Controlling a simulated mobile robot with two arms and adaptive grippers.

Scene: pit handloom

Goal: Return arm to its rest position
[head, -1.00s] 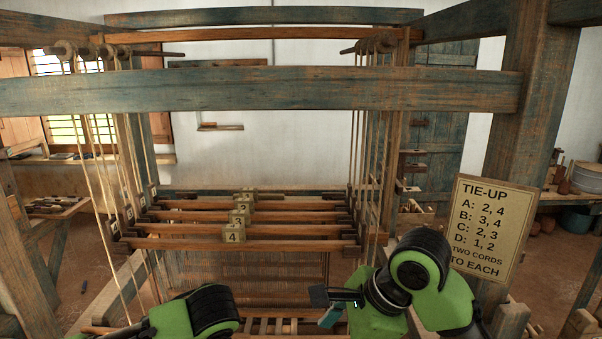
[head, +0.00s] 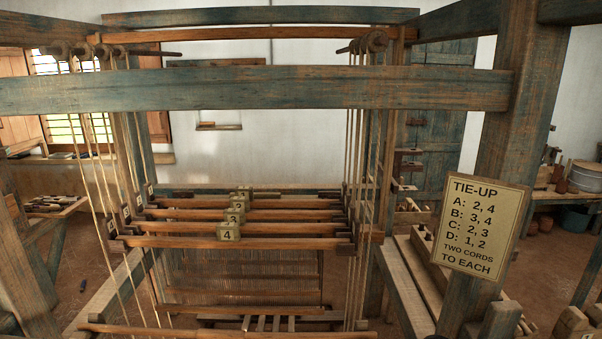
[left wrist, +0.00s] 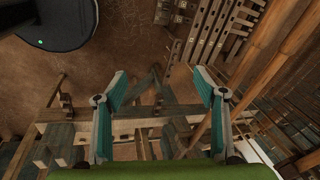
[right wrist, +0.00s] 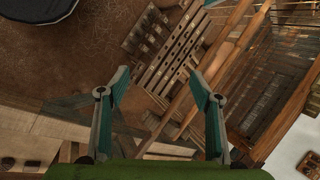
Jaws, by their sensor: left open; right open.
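My left gripper (left wrist: 160,90) shows in the left wrist view with its two teal-padded fingers wide apart and nothing between them. My right gripper (right wrist: 160,88) shows in the right wrist view, also open and empty. Neither gripper is in the head view; only a small dark bit at its bottom edge may be part of an arm. The loom's numbered shafts (head: 240,242) hang level across the middle of the head view, with tags such as 3 and 4. Slatted wooden treadles (right wrist: 172,60) lie below, beyond the right fingers.
A tie-up sign (head: 481,225) is fixed on the right post. A thick crossbeam (head: 260,90) spans the loom, with cords hanging at both sides. A bench (head: 410,290) stands at the right. A side table with tools (head: 55,205) is at the left. Bare floor shows around the loom.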

